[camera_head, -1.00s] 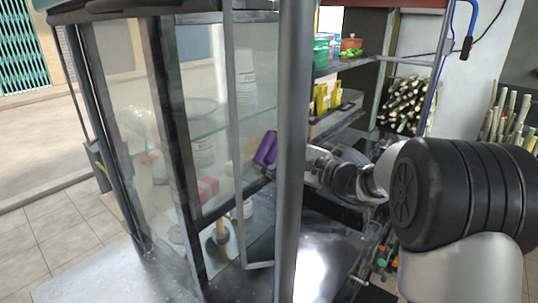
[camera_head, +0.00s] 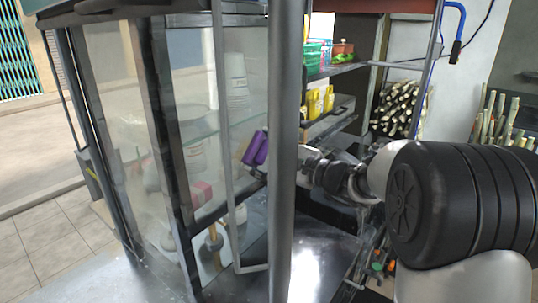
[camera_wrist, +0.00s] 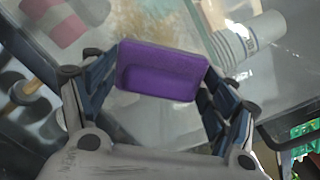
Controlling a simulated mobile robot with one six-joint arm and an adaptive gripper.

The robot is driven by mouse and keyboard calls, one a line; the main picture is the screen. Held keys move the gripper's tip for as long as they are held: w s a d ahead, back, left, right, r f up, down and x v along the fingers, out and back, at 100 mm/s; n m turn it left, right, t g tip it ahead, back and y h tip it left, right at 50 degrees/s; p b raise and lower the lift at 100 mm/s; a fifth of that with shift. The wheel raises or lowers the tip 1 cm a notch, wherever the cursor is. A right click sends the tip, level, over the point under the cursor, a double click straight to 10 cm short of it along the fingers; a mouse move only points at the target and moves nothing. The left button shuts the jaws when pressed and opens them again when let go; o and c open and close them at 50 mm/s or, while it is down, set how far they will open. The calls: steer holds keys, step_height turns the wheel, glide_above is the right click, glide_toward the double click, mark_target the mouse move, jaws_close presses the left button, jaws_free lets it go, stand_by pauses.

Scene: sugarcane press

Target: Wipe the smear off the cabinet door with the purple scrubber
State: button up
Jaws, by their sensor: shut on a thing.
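The purple scrubber (camera_head: 256,148) shows in the head view just left of a dark upright post, in front of the cabinet's glass. It also shows in the wrist view (camera_wrist: 160,71), where my gripper (camera_wrist: 162,78) is shut on it, one finger at each side. In the head view the post hides part of my gripper. The glass cabinet door (camera_head: 238,205) has a thin grey frame and lies close to the scrubber. I cannot tell whether the scrubber touches the glass.
Stacked white cups (camera_head: 236,80) and a red-and-white thing (camera_head: 201,194) stand behind the glass. The dark post (camera_head: 284,130) rises between camera and gripper. Yellow bottles (camera_head: 318,101) stand on a shelf, and cane stalks (camera_head: 397,106) lie at the right.

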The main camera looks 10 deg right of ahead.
mark_target(240, 151)
steer(key=shift+s+a+b, duration=2.5)
steer(key=shift+s+a, duration=0.7)
steer(key=shift+r+p, duration=0.45)
steer(key=shift+r, duration=0.4)
steer(key=shift+w+d+f, duration=0.1)
steer(key=shift+w+d, duration=1.3)
steer(key=shift+w+d+p, duration=1.15)
steer(key=shift+w+d, duration=1.7)
steer(key=shift+s, duration=0.1)
steer(key=shift+b+v, duration=0.65)
steer(key=shift+v, duration=2.3)
steer(key=shift+d, duration=0.1)
